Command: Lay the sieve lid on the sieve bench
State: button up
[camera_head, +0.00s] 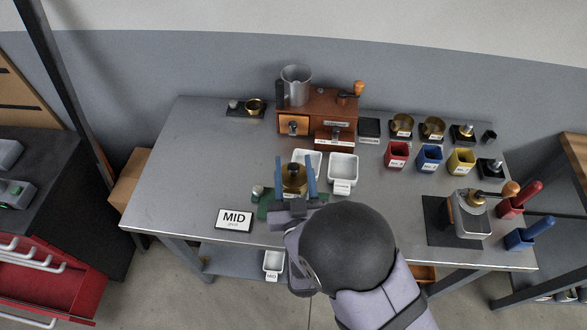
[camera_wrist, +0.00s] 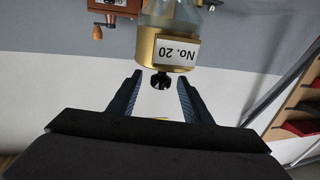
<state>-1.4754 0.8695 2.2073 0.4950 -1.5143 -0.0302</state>
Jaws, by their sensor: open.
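A brass sieve (camera_head: 293,182) stands on a green base (camera_head: 262,207) near the front of the table, partly hidden by my gripper. In the wrist view the brass sieve (camera_wrist: 155,50) appears upside down, with a white "No. 20" label. A black knob (camera_wrist: 161,81), apparently the lid's, juts from its brass end; I cannot make out the lid's edge. My gripper (camera_head: 295,165) has its two blue fingers apart, one on each side of the brass. In the wrist view the knob lies just beyond and between the fingertips (camera_wrist: 160,80), with gaps on both sides.
A wooden grinder (camera_head: 317,115) with a metal cup stands behind. White trays (camera_head: 342,168) sit close behind my gripper. A "MID" sign (camera_head: 234,220) lies left of the green base. Colored cups (camera_head: 429,157) stand at right. The left tabletop is mostly clear.

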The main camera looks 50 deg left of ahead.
aim_at(294, 167)
jog(key=shift+w+a, duration=0.15)
jog(key=shift+a, duration=0.05)
jog(key=shift+c, duration=0.7)
grip_shut()
jog(key=shift+r+b, duration=1.05)
jog(key=shift+r, duration=3.9)
